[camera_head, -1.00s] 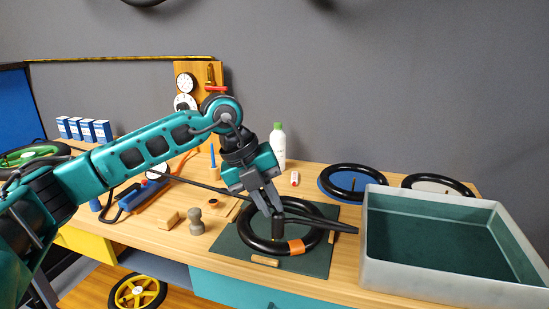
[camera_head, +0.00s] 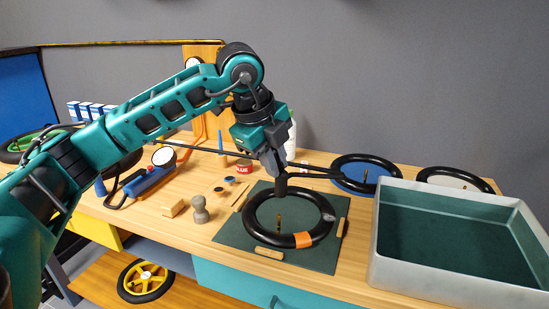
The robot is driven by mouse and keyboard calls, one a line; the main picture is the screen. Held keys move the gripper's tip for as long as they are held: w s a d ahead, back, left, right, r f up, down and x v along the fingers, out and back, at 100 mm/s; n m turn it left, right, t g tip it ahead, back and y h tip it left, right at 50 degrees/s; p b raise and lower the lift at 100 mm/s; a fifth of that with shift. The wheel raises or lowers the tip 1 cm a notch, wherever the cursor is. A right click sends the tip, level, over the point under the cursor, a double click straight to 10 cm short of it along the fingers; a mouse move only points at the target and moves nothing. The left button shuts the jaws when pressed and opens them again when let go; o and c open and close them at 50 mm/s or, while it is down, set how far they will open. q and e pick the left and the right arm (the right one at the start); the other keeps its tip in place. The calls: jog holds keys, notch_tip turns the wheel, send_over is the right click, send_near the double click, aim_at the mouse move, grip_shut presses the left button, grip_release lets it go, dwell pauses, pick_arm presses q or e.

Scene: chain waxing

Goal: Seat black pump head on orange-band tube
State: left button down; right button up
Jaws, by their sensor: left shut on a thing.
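My left gripper (camera_head: 274,163) is shut on the black pump head (camera_head: 281,187), which points down, with its black hose running off to the right. The orange-band tube (camera_head: 330,228) is a black ring lying flat on the green mat (camera_head: 230,229), with its orange band (camera_head: 303,240) at the near side. A thin brass valve stem (camera_head: 280,222) stands upright inside the ring. The pump head appears above it in the picture, overlapping the tube's far rim, and apart from the stem. My right gripper is not in view.
A large grey tray (camera_head: 385,235) fills the right. A tube on a blue disc (camera_head: 337,188) and another black tube (camera_head: 428,172) lie behind. A blue pump (camera_head: 150,181) with a gauge, a grey knob-shaped tool (camera_head: 200,210) and a wood block (camera_head: 173,206) are left of the mat.

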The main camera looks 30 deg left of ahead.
aim_at(276, 185)
pick_arm(q)
jog(key=shift+f+b, duration=1.7)
jog(key=shift+f, duration=0.75)
jog(key=shift+s, duration=0.25)
jog(key=shift+w, duration=0.1)
jog(key=shift+f+b, duration=0.7)
jog(key=shift+b, duration=0.1)
jog(key=c, duration=1)
grip_release()
jog(key=shift+c, duration=0.2)
